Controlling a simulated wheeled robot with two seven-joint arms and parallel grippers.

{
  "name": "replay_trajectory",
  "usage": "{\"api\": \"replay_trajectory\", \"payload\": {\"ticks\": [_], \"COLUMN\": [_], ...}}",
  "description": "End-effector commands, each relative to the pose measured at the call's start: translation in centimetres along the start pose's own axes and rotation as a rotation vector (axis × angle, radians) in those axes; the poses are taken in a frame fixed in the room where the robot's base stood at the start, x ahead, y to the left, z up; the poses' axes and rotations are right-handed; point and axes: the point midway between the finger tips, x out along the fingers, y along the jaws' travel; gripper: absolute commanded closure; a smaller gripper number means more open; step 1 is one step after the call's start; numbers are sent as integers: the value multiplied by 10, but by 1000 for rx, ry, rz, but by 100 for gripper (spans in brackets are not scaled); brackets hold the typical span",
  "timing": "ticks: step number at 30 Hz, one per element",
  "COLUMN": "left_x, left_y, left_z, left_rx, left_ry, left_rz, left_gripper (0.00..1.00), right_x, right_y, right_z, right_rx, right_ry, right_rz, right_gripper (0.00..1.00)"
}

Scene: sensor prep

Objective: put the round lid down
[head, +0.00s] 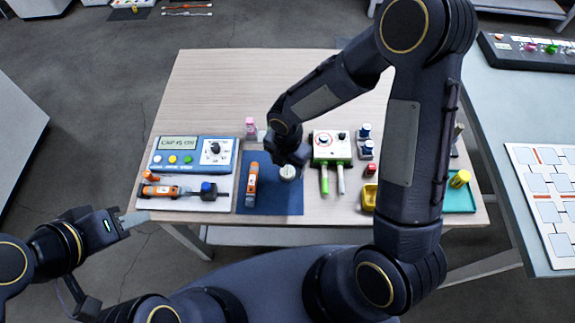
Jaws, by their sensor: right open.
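A small round white lid (288,173) shows at the right part of the blue mat (270,207). My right gripper (289,163) is open right above the lid and hides its far side. I cannot tell whether the fingers touch it. An orange and black sensor tool (252,186) lies on the mat to the left of the lid. My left gripper (135,219) is off the table's front left edge, away from the objects. Its fingers are seen edge-on, so their gap does not show.
A blue device (193,154) reading "CAP IS ON" stands at the left, behind a white tray (212,206) with another orange tool. A green and white box (332,146) with probes stands right of the mat. A yellow bin (369,198) is further right. The table's back (250,85) is clear.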

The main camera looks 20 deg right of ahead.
Motion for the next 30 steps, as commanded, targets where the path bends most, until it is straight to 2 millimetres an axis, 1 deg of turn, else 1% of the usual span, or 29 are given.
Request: {"api": "replay_trajectory", "payload": {"ticks": [1, 6, 12, 16, 23, 26, 29, 30], "left_x": [-2, -5, -7, -7, -8, -8, -8, -8], "left_y": [1, 2, 3, 3, 4, 4, 4, 4], "left_z": [-1, -2, -3, -4, -4, -4, -4, -4], "left_rx": [0, 0, 0, 0, 0, 0, 0, 0], "left_ry": [0, 0, 0, 0, 0, 0, 0, 0], "left_rz": [0, 0, 0, 0, 0, 0, 0, 0], "left_gripper": [64, 64, 64, 64, 64, 64, 64, 64], "right_x": [-12, -51, -86, -99, -107, -122, -148, -159], "right_y": [1, 0, 0, 0, -3, -16, -43, -57], "right_z": [1, 1, 1, 0, 1, 6, 13, 14], "right_rx": [2, 2, 2, 0, 24, 165, 461, 612], "right_ry": [-2, -2, -2, 0, 0, 0, 15, 30], "right_rz": [6, 6, 4, 2, 5, 31, 86, 114], "right_gripper": [39, 39, 39, 39, 39, 39, 39, 39]}}
